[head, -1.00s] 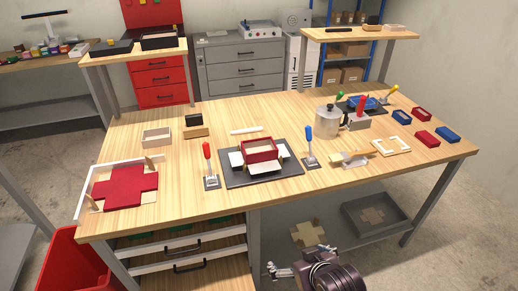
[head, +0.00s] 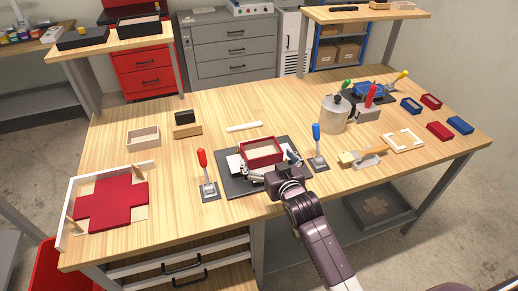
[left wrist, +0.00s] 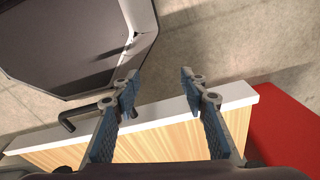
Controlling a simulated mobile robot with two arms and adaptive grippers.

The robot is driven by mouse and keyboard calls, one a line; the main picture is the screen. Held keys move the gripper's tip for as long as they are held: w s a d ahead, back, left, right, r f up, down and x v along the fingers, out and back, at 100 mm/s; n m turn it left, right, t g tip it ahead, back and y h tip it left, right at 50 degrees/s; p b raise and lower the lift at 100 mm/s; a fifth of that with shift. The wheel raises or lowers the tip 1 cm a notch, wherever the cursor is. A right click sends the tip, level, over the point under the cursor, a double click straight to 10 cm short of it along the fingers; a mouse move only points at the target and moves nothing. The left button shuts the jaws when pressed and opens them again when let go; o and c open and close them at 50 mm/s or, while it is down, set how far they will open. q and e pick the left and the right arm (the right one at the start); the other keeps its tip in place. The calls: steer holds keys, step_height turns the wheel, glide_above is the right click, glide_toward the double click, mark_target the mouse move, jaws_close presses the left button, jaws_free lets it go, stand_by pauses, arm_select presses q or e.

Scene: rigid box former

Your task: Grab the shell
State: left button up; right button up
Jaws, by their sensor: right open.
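The shell, a small open red box (head: 262,148) with a pale inside, sits on the dark base plate (head: 232,186) in the middle of the bench. My right gripper (head: 267,161) is open at its near side, with one finger beside the left of the box and one beside the right. Whether the fingers touch the walls I cannot tell. The arm hides part of the near side and of the plate. My left gripper (left wrist: 158,84) shows in the left wrist view, open and empty, above a wooden drawer with a white edge (left wrist: 165,108).
A red-handled lever (head: 204,172) stands left of the plate and a blue-handled lever (head: 318,147) right of it. A white stick (head: 244,127) lies behind. A metal pot (head: 334,115) and a brush (head: 360,155) are to the right. A red cross-shaped sheet (head: 112,202) lies far left.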

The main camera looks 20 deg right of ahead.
mark_target(258, 143)
steer(key=shift+w+p, duration=0.3)
steer(key=shift+w, duration=0.4)
steer(key=shift+w+p, duration=0.45)
steer(key=shift+w, duration=0.7)
steer(key=shift+f+x, duration=0.2)
steer(key=shift+x, duration=0.95)
steer(key=shift+s, duration=0.1)
steer(key=shift+c, duration=1.4)
steer(key=c, duration=0.5)
arm_select(q)
steer(key=s, duration=0.1)
steer(key=s+r, duration=0.1)
steer(key=s, duration=0.1)
steer(key=shift+a+r, duration=0.1)
steer(key=shift+r, duration=0.15)
arm_select(e)
steer(key=shift+c, duration=1.3)
